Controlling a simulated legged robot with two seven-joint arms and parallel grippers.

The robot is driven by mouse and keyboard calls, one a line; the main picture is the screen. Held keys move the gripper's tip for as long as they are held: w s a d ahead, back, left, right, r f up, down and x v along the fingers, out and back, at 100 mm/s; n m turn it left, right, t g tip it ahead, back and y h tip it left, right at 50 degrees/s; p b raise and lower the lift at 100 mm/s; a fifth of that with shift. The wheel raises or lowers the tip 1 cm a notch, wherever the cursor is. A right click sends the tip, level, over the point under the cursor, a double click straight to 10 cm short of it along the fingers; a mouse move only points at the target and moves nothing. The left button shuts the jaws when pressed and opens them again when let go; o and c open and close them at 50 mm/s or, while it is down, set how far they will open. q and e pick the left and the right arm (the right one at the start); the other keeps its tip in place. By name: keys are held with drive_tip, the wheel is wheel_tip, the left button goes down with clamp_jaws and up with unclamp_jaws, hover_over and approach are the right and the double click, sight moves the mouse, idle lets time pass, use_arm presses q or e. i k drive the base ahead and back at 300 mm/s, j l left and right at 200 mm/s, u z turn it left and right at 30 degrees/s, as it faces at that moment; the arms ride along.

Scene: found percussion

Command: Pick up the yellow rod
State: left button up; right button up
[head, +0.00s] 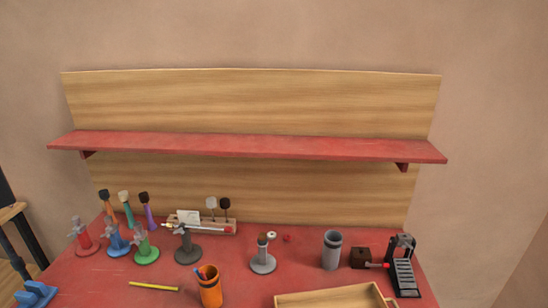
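A thin yellow rod (154,287) lies flat on the red tabletop, near the front left, with a darker mark toward its right end. It points roughly left to right, and nothing covers it. An orange cup (210,289) holding a few thin items stands just to its right, apart from it. Neither of my grippers shows in the head view.
Several stands, including a green one (146,252) and a dark grey one (187,248), stand behind the rod. A blue piece (36,294) is at the left. A wooden tray (330,296) is at the front right. A red shelf (245,147) overhangs the back.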

sight(160, 287)
drive_tip(key=i+j, duration=0.15)
drive_tip(key=j, duration=0.2)
drive_tip(key=i+j, duration=0.15)
drive_tip(key=j, duration=0.15)
drive_tip(key=i+j, duration=0.2)
drive_tip(key=j, duration=0.15)
drive_tip(key=i+j+z, duration=0.1)
drive_tip(key=j, duration=0.25)
drive_tip(key=i+j, duration=0.2)
drive_tip(key=j, duration=0.15)
drive_tip(key=i+j, duration=0.15)
drive_tip(key=j, duration=0.2)
drive_tip(key=i+j, duration=0.15)
drive_tip(key=j, duration=0.2)
drive_tip(key=z, duration=0.05)
